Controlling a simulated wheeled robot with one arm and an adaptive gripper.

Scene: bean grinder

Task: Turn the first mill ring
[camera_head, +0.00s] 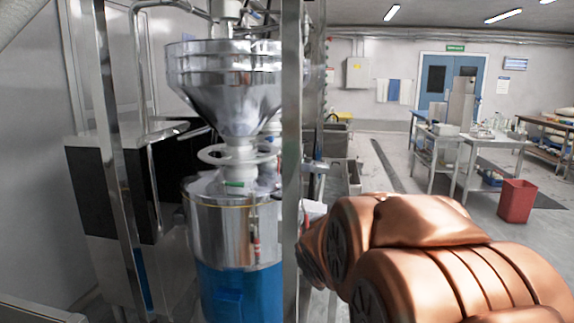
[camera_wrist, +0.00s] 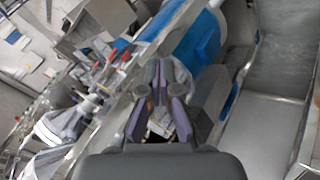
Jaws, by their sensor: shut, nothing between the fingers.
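A white ring (camera_head: 208,154) with openings in it sits around the neck below a shiny steel hopper (camera_head: 225,85). Under it stands the mill's steel drum (camera_head: 225,225) with a blue lower part (camera_head: 240,290). My gripper (camera_wrist: 164,66) shows in the wrist view with its fingers together and nothing between them. A blue cylinder section shows just beyond the fingertips in the wrist view (camera_wrist: 200,38). The ring cannot be made out clearly there. My gripper does not show in the head view, so its exact distance from the ring cannot be told.
An upright steel post (camera_head: 291,170) stands at the right front of the mill; another post (camera_head: 122,170) stands at the left. A black and steel cabinet (camera_head: 95,195) is behind left. The open floor (camera_head: 400,170) lies right, with a red bin (camera_head: 517,201) and steel tables.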

